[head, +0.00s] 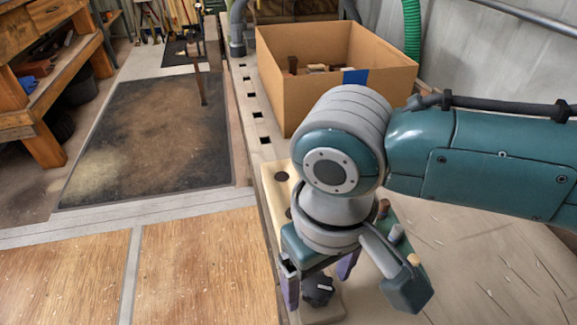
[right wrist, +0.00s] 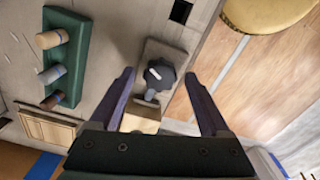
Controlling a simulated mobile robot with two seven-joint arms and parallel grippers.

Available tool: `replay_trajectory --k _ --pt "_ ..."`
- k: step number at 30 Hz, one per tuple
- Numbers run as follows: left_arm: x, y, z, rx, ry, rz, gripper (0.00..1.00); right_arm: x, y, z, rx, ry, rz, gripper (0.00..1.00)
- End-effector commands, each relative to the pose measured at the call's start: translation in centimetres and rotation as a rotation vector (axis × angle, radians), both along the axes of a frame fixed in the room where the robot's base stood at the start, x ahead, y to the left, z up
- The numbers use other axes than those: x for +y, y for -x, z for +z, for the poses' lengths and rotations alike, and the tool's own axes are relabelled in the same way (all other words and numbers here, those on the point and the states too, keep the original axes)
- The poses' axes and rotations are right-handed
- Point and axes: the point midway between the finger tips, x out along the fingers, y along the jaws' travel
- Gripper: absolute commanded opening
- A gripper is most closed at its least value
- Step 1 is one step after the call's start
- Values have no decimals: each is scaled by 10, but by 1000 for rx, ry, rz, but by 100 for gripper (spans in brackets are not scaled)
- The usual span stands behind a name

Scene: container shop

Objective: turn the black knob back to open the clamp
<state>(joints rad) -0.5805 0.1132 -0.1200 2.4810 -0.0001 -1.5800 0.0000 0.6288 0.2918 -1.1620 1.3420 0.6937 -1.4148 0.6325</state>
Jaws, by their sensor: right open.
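The black knob (head: 318,290) sits at the front edge of the bench in the head view, low in the picture. In the right wrist view the lobed knob (right wrist: 159,74) is on a pale plate (right wrist: 165,51), with a light wooden block (right wrist: 140,119) just below it. My right gripper (head: 316,293) points down over the knob. In the right wrist view its purple fingers (right wrist: 159,77) are spread, one on each side of the knob, with visible gaps. I cannot tell how far above the knob the fingertips are. The clamp is partly hidden by my right arm. My left gripper is not in view.
A green rack (right wrist: 72,48) with several round pegs stands beside the clamp. An open cardboard box (head: 290,92) is on the bench behind my arm. A round yellowish piece (right wrist: 265,12) lies at the upper right in the wrist view. Wooden flooring (head: 200,270) is clear at left.

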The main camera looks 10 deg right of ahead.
Motion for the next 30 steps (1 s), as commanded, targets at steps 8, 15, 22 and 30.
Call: replay_trajectory --k 8,15,22,30 --pt "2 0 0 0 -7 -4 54 0 0 -1 0 -1 1 80" --pt "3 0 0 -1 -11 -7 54 0 0 -1 0 -1 1 53" --pt "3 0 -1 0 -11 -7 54 0 0 -1 0 0 1 27" --pt "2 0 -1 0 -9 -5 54 0 0 -1 0 0 1 0"
